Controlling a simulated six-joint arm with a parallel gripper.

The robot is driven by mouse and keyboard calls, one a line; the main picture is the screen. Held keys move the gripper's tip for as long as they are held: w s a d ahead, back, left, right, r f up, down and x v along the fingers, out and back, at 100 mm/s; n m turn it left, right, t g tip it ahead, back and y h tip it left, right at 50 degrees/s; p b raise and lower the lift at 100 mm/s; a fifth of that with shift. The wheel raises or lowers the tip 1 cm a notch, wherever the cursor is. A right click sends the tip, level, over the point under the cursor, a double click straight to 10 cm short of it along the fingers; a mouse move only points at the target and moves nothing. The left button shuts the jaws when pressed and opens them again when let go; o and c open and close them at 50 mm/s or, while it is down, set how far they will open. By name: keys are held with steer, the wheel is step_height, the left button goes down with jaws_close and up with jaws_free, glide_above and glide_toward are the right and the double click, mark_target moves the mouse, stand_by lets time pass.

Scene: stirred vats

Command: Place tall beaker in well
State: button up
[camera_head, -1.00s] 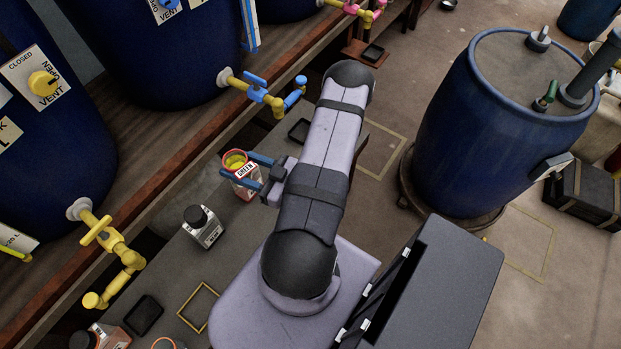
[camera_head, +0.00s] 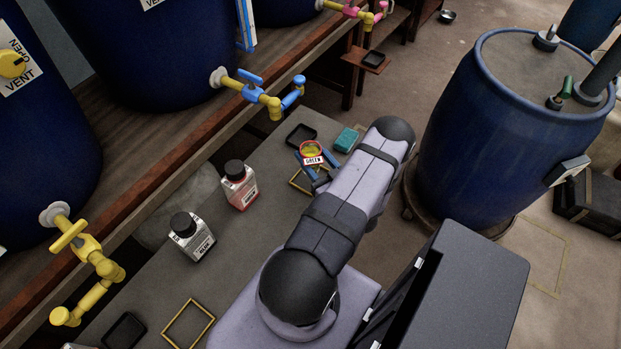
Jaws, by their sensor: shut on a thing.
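The beaker (camera_head: 311,148) has a round red rim, yellow contents and a white "GREEN" label. My gripper (camera_head: 316,160) is shut on it, with a blue finger on each side. The beaker is over the far part of the bench, between a black square recess or tray (camera_head: 289,142) and a yellow square outline (camera_head: 294,184). I cannot tell which of these is the well, or whether the beaker's base touches the bench. Its lower part is hidden by the label side and my gripper.
A red bottle (camera_head: 240,191) and a grey bottle (camera_head: 191,238), both black-capped, stand left of my arm. A teal block (camera_head: 346,140) lies just right of the beaker. The blue-yellow tap (camera_head: 268,98) juts out behind. Another yellow outline (camera_head: 187,325) lies empty in front.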

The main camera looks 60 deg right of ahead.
mark_target(315, 170)
steer(key=shift+f+b, duration=0.85)
steer(key=shift+f, duration=1)
steer(key=shift+f+b, duration=0.65)
steer(key=shift+b, duration=0.4)
steer(key=shift+f, duration=0.1)
steer(key=o, duration=1.1)
steer(key=shift+o, duration=0.2)
